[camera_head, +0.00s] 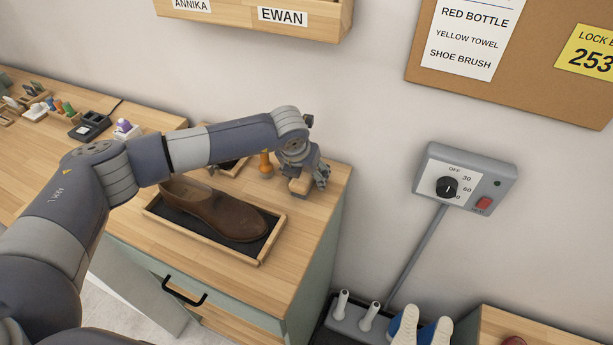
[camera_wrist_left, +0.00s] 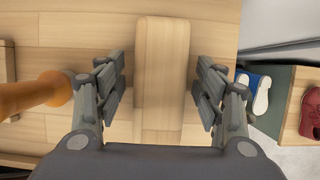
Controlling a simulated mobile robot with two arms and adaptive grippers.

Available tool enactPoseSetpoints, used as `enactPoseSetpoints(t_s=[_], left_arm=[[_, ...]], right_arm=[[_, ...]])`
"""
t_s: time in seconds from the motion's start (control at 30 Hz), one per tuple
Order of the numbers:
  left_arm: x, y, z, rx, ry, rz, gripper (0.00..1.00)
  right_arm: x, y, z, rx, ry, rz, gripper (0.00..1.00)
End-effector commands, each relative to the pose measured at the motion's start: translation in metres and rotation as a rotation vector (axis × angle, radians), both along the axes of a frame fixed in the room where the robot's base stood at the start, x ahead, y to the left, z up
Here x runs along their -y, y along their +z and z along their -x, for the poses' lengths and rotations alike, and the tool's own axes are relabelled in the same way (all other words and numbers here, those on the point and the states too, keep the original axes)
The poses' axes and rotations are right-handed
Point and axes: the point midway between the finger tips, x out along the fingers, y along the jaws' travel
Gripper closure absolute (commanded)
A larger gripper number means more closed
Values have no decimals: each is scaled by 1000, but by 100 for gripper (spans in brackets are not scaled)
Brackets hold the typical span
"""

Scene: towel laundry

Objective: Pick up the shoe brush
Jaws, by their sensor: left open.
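The shoe brush, a pale wooden block (camera_head: 299,187), lies near the right end of the wooden counter, below my left gripper (camera_head: 308,178). In the left wrist view the block (camera_wrist_left: 160,70) lies lengthwise between the two fingers of the left gripper (camera_wrist_left: 160,88). The gripper is open, with a gap on each side of the block. The block's bristles are not visible. My right gripper is not in view.
An orange wooden knobbed object (camera_head: 265,165) stands left of the brush, close to the left finger in the wrist view (camera_wrist_left: 35,95). A brown shoe (camera_head: 215,210) lies in a framed tray (camera_head: 262,256) in front. The counter's right edge is near. A wall timer (camera_head: 465,180) hangs to the right.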

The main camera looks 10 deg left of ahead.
Motion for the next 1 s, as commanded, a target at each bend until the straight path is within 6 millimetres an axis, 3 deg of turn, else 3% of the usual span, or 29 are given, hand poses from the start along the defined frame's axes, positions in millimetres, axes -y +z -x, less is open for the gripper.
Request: enactPoseSetpoints(t_s=[0.53,0.77,1.0], left_arm=[[0,-4,0,0,0,0,37],[0,-4,1,-2,0,0,87],[0,-6,2,-5,-1,-1,91]], right_arm=[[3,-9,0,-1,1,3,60],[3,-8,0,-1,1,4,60],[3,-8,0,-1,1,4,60]])
